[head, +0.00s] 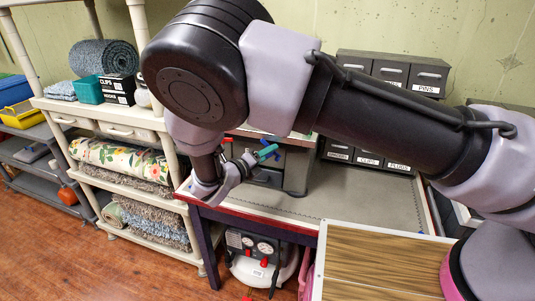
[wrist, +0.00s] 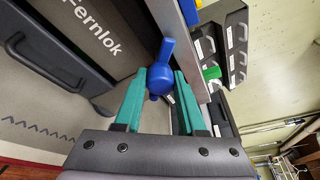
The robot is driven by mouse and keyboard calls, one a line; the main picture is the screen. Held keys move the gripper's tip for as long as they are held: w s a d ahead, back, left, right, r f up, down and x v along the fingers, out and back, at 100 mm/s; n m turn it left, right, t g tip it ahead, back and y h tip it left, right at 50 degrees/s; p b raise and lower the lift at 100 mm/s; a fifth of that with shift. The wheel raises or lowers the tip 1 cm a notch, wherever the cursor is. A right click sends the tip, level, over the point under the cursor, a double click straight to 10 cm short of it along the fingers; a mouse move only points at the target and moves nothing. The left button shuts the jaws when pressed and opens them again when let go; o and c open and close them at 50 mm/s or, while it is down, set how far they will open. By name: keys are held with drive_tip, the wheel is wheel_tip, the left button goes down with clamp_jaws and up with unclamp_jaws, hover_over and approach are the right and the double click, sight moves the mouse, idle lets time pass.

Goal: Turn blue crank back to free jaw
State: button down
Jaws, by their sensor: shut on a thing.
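The blue crank (wrist: 161,78) shows in the wrist view between the green fingers of my gripper (wrist: 167,84), with its upper end sticking out past the fingertips. My gripper is shut on it. In the head view my gripper (head: 266,152) is at the grey machine (head: 297,168) on the bench, and a bit of the blue crank (head: 273,140) shows beside the fingers. In the wrist view the dark machine front (wrist: 105,42) with the word Fernlok lies left of the crank. I cannot make out the jaw.
Grey drawer units (head: 385,72) stand at the back of the bench (head: 345,190), whose middle is clear. A cream shelf (head: 120,135) with rugs and boxes is at left. A small compressor (head: 258,258) stands under the bench. A wooden board (head: 375,265) is in front at right.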

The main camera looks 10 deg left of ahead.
drive_tip(key=c, duration=0.5)
unclamp_jaws()
drive_tip(key=v, duration=1.1)
